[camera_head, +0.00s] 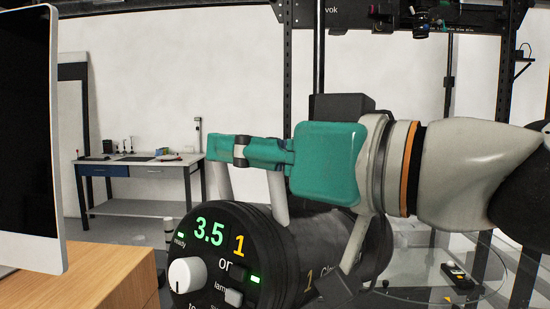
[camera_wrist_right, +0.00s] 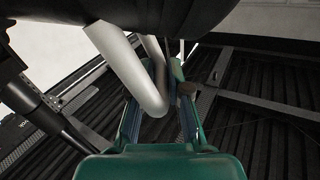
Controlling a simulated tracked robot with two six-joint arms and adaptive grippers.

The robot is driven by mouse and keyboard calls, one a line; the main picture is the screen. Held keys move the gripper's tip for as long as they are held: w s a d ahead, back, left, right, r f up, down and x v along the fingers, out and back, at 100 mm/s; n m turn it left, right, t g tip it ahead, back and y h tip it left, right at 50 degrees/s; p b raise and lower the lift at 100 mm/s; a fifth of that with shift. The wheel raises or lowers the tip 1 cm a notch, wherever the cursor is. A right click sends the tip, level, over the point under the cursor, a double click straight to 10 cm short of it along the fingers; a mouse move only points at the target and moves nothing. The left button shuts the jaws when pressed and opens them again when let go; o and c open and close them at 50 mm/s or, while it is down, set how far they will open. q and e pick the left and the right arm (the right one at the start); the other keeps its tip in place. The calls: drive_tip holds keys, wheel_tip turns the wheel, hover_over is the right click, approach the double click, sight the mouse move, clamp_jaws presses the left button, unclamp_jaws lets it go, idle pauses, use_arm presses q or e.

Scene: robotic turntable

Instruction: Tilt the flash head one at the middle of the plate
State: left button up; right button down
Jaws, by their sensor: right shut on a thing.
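The flash head (camera_head: 262,248) is a black cylinder with a lit "3.5" display and a white knob on its end face. It lies roughly level at the lower middle of the head view, over the clear round plate (camera_head: 415,272). A pale grey handle (camera_head: 277,198) rises from its top; it also shows in the right wrist view (camera_wrist_right: 130,72). My teal right gripper (camera_head: 243,150) is shut on the top of this handle, with fingers on both sides of it in the right wrist view (camera_wrist_right: 160,100). The gripper hides the handle's top bar. My left gripper is not in view.
A monitor (camera_head: 30,140) on a wooden desk (camera_head: 95,280) stands close at the left. A small control box (camera_head: 457,275) is at the plate's right side. Dark rack posts (camera_head: 303,60) rise behind. A workbench (camera_head: 140,168) stands far back.

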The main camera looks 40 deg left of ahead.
drive_tip(key=shift+w+a+f, duration=0.1)
drive_tip(key=shift+f, duration=0.15)
drive_tip(key=c, duration=1.2)
unclamp_jaws()
drive_tip(key=shift+w, duration=0.1)
drive_tip(key=shift+o, duration=0.2)
drive_tip(key=shift+r, duration=0.15)
drive_tip(key=d, duration=1.2)
